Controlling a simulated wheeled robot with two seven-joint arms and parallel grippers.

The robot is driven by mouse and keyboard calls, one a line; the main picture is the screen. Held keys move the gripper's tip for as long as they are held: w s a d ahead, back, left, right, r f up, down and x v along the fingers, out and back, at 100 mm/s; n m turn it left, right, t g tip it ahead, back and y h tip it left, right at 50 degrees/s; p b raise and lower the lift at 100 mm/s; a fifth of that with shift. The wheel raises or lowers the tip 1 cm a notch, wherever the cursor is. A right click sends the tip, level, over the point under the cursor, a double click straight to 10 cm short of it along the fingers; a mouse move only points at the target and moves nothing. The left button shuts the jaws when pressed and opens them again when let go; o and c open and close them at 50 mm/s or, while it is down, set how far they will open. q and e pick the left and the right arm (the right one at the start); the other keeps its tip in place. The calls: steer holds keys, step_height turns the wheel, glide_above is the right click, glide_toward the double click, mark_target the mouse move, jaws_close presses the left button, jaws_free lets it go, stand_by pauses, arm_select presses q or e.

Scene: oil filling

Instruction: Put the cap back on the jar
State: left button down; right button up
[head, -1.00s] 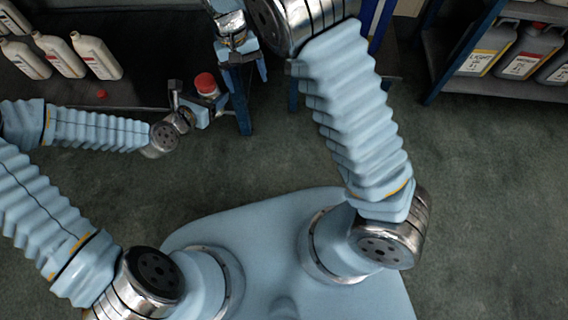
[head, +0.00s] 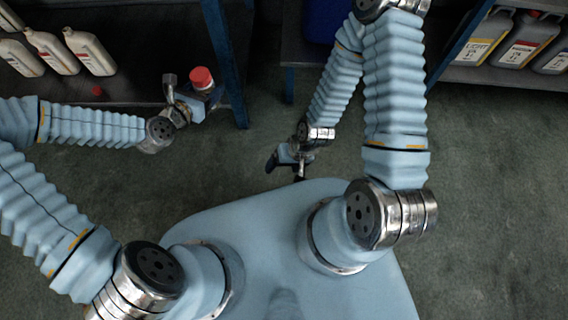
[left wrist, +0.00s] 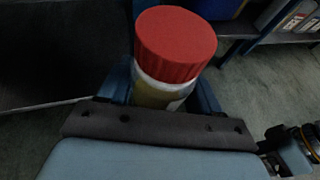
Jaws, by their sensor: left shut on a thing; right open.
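The jar (left wrist: 160,92) has a pale body with a yellowish label and stands in my left gripper (head: 195,98). My left gripper is shut on the jar's body. The ribbed red cap (head: 202,77) sits on top of the jar; it also shows large in the left wrist view (left wrist: 176,45). The lower part of the jar is hidden behind the gripper. My right gripper (head: 285,172) is open and empty, low over the floor near my base, well to the right of the jar.
A dark shelf (head: 140,85) at the upper left holds several white bottles (head: 90,52) and a small red object (head: 97,91). A blue post (head: 226,60) stands just right of the jar. Several dark jugs (head: 525,48) stand on a shelf at the upper right. The floor between is clear.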

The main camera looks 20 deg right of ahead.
arm_select(q)
steer(key=w+a+r+n+t+y, duration=0.1)
steer(key=a+n+y, duration=0.3)
steer(key=a, duration=0.4)
steer(key=w+a+r+n+t+y, duration=0.1)
steer(key=a+n+t+y, duration=0.1)
steer(key=a+n+y, duration=0.2)
steer(key=a, duration=0.3)
steer(key=shift+a+y, duration=0.4)
